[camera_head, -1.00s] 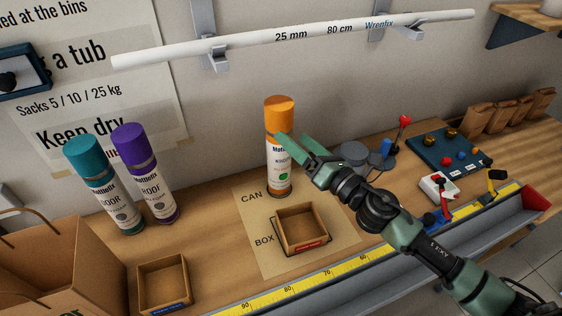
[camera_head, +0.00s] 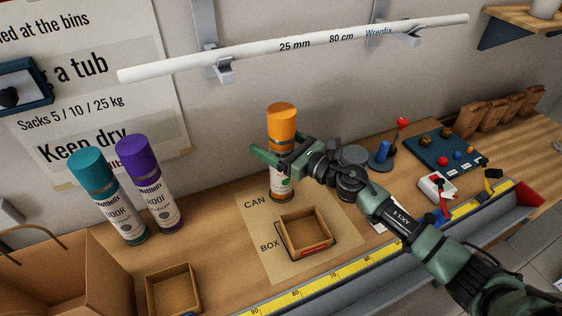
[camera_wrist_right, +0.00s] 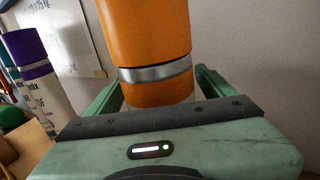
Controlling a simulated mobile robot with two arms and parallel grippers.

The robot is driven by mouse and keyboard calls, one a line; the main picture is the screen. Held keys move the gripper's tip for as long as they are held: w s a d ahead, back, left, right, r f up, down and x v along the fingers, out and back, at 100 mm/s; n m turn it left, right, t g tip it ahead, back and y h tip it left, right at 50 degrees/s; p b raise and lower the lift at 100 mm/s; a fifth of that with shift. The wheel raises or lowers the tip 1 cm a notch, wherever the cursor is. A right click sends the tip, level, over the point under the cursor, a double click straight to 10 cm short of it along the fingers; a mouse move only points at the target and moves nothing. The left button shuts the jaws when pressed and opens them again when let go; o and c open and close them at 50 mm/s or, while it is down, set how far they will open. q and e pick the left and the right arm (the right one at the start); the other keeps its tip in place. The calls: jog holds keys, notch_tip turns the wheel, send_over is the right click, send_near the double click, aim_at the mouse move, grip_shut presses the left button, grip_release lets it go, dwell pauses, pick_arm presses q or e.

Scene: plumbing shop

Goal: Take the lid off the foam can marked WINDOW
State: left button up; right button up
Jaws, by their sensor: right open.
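The orange foam can (camera_head: 281,184) stands upright on the mat's area marked CAN, with its orange lid (camera_head: 282,122) on. Its label is mostly hidden by my gripper, so I cannot read WINDOW on it. My right gripper (camera_head: 279,151) is open, with its fingers on either side of the can just below the lid. In the right wrist view the orange lid (camera_wrist_right: 145,35) rises above a silver band, and the can's orange upper body is between the green fingers. My left gripper is not in view.
A teal DOOR can (camera_head: 121,212) and a purple ROOF can (camera_head: 157,200) stand to the left. An open wooden box (camera_head: 304,246) sits on the mat (camera_head: 255,225); another box (camera_head: 172,290) is at front left. A white pipe (camera_head: 270,51) hangs above the can.

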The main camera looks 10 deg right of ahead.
jog(key=shift+d, duration=0.1)
jog(key=c, duration=0.4)
grip_shut()
jog(key=shift+w+r, duration=0.1)
jog(key=shift+r, duration=0.05)
